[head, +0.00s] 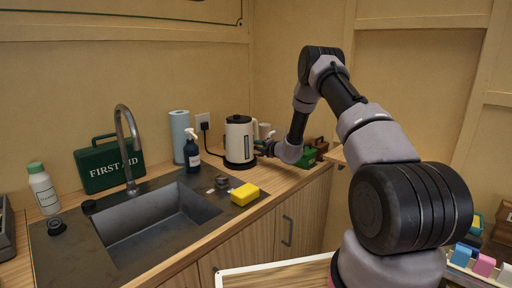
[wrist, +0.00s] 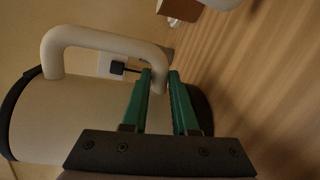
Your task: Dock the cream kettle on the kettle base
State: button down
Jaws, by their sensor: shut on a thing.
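The cream kettle (head: 239,136) stands upright at the back of the counter, with a black lid and a dark window strip. Its body (wrist: 75,120) and looped handle (wrist: 105,38) fill the left of the wrist view. My gripper (head: 262,148) reaches it from the right. Its green fingers (wrist: 160,78) are shut on the lower end of the handle. The dark kettle base (head: 240,165) shows directly under the kettle; its edge (wrist: 204,108) shows behind the fingers. I cannot tell whether the kettle is fully seated.
A wall socket with a black plug (head: 204,126) is behind the kettle. A green crate (head: 307,157) stands to the right.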

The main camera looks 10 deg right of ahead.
jog(key=shift+f, duration=0.55)
dwell(0.6)
jog(key=c, duration=1)
grip_release()
jog(key=shift+f, duration=0.1)
jog(key=shift+v, duration=5.5)
